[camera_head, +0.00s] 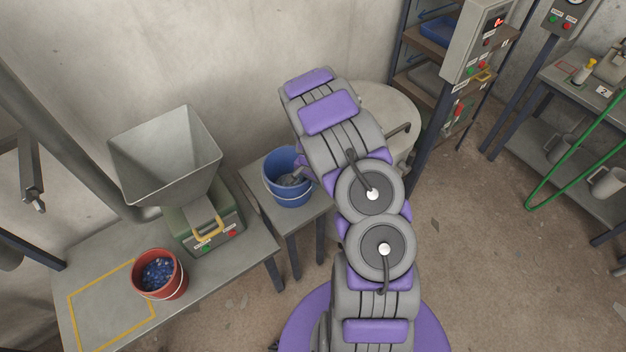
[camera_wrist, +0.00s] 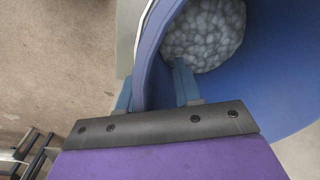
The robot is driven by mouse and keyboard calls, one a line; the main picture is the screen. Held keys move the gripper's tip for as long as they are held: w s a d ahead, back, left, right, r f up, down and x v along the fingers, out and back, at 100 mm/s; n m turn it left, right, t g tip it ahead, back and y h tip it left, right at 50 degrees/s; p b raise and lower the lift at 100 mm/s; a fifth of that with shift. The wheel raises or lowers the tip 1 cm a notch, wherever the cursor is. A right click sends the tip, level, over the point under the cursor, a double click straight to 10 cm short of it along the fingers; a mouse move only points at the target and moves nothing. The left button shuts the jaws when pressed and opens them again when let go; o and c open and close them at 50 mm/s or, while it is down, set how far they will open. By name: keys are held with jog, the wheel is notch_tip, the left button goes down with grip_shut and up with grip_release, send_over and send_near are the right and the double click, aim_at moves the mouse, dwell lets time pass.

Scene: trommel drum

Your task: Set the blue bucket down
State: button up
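The blue bucket (camera_head: 290,195) is upright over the small grey side table (camera_head: 258,172). It appears to rest on the tabletop, though its base is hard to see. Whitish-grey pebble-like pieces lie inside it. My gripper (camera_wrist: 155,88) is at the bucket's rim, one finger outside the wall and one inside. The bucket (camera_wrist: 275,75) fills the right of the wrist view. The fingers are apart, with a visible gap between the inner finger and the wall. In the head view, my arm hides part of the bucket's right side.
A red bucket (camera_head: 174,287) of blue pieces stands beside a yellow outlined area on the left bench (camera_head: 225,270). A hopper machine (camera_head: 165,160) is behind it. A pale round drum (camera_head: 393,105) is behind my arm, near a shelf rack. Open floor lies at right.

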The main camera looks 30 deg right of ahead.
notch_tip(320, 180, up, 9)
jog(key=d+p, duration=0.1)
jog(key=p, duration=0.1)
jog(key=s+a+r+n, duration=0.2)
jog(key=s+a+r, duration=0.15)
jog(key=r, duration=0.45)
jog(key=s+a+r+n, duration=0.1)
jog(key=s+a+r, duration=0.25)
jog(key=r, duration=0.35)
jog(key=s+a+r+n+g, duration=0.2)
jog(key=s+a+r+n, duration=0.3)
jog(key=s+a+r, duration=0.55)
jog(key=s+a+r+n, duration=0.1)
jog(key=s+a+n, duration=0.1)
jog(key=s, duration=0.6)
jog(key=s+a+r+n, duration=0.1)
jog(key=s+a+n, duration=0.1)
jog(key=s, duration=0.6)
jog(key=shift+s+a+r+n+g, duration=0.15)
jog(key=shift+s+a+n+g, duration=0.2)
jog(key=shift+n, duration=0.25)
jog(key=shift+d, duration=0.25)
